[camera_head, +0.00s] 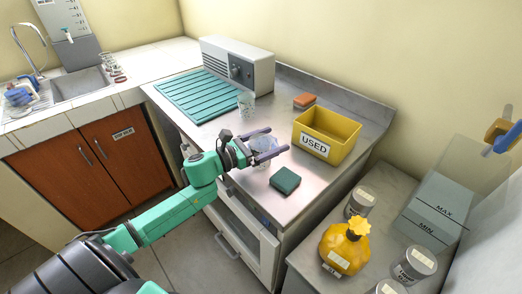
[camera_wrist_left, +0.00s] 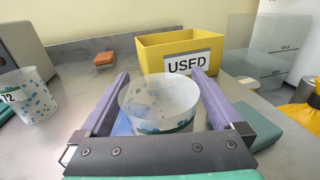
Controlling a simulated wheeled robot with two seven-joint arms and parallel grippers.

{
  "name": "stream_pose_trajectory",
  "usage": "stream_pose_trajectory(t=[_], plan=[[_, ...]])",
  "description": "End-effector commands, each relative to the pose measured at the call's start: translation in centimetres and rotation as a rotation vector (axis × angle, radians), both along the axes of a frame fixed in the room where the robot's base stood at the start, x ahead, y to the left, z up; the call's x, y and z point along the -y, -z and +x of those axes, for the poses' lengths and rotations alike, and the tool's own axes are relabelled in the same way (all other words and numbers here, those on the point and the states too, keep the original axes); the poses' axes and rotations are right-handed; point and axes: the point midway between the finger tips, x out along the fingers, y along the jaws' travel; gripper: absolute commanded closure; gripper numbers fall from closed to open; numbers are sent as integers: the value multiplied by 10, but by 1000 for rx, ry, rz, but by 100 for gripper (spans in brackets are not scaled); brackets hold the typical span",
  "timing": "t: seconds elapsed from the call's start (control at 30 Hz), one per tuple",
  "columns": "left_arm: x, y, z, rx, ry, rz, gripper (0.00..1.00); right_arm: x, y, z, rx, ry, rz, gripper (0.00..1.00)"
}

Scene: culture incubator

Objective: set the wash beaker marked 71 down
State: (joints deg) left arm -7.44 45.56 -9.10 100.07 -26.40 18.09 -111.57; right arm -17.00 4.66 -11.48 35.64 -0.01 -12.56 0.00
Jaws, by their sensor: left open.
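A clear beaker with blue spots (camera_head: 264,145) stands on the steel counter (camera_head: 222,118). My left gripper (camera_head: 279,141) is open, its purple fingers on either side of this beaker. In the left wrist view the beaker (camera_wrist_left: 160,100) is upright between the spread fingers (camera_wrist_left: 165,88), and a blue patch (camera_wrist_left: 122,125) shows beside its lower part. Its number cannot be read. A second spotted beaker (camera_head: 246,104) stands further back; its label in the left wrist view (camera_wrist_left: 12,94) is partly cut off. My right gripper is not in view.
A yellow bin marked USED (camera_head: 343,146) stands right of the gripper. A dark green block (camera_head: 285,180) lies near the front edge. An orange sponge (camera_head: 304,100), a ribbed teal mat (camera_head: 199,94) and a grey appliance (camera_head: 238,66) are behind. Jars stand on the lower right surface.

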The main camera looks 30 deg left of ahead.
Motion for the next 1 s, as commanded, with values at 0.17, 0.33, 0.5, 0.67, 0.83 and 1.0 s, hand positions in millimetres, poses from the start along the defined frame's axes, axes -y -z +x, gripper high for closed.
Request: stream_pose_trajectory(t=[0.17,0.33,0.5,0.67,0.83,1.0], plan=[[0,0,0,0,1,-1,46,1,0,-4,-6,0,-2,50],[0,0,0,0,1,-1,90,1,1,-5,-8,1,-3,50],[0,-1,0,0,1,-1,90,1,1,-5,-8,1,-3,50],[0,-15,0,2,2,2,90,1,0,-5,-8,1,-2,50],[1,-64,-1,7,5,8,90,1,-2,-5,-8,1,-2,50],[1,-131,-1,7,3,11,90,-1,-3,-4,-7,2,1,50]])
